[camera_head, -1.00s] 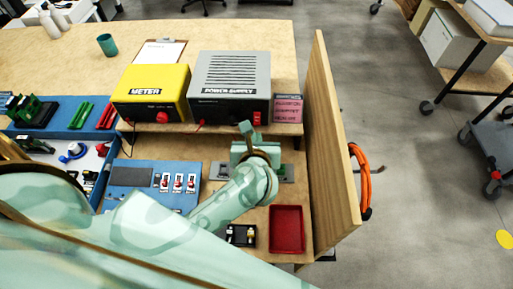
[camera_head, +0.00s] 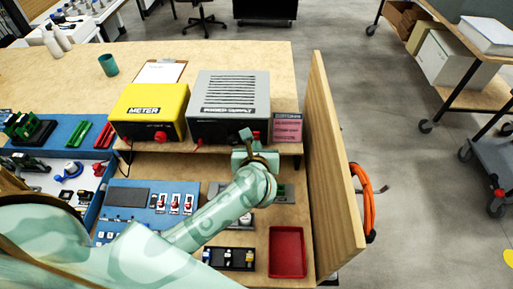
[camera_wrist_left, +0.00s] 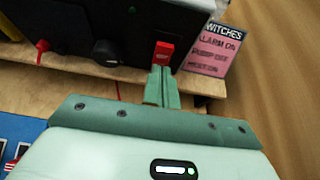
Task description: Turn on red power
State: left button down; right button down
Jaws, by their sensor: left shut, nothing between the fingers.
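The grey power supply (camera_head: 228,92) stands on the wooden shelf, its label facing me. Its red power switch (camera_wrist_left: 164,50) sits at the right end of the black front panel in the left wrist view. My left gripper (camera_head: 246,134) is shut and empty, in front of the right part of that panel. In the left wrist view its fingertips (camera_wrist_left: 162,70) are just below the red switch, very near it or touching; I cannot tell which. In the head view the gripper partly hides the switch. My right gripper is not in view.
A yellow meter (camera_head: 148,110) stands left of the power supply. A pink switch notice (camera_head: 287,127) is to its right, beside an upright wooden panel (camera_head: 330,160). Below are a blue switch panel (camera_head: 130,198) and an empty red tray (camera_head: 287,252).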

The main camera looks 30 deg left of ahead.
pick_arm(q)
jog(key=shift+w+f+b, duration=0.1)
jog(key=shift+b, duration=0.2)
jog(key=shift+r+p, duration=0.75)
jog(key=shift+r, duration=0.2)
jog(key=shift+f, duration=0.1)
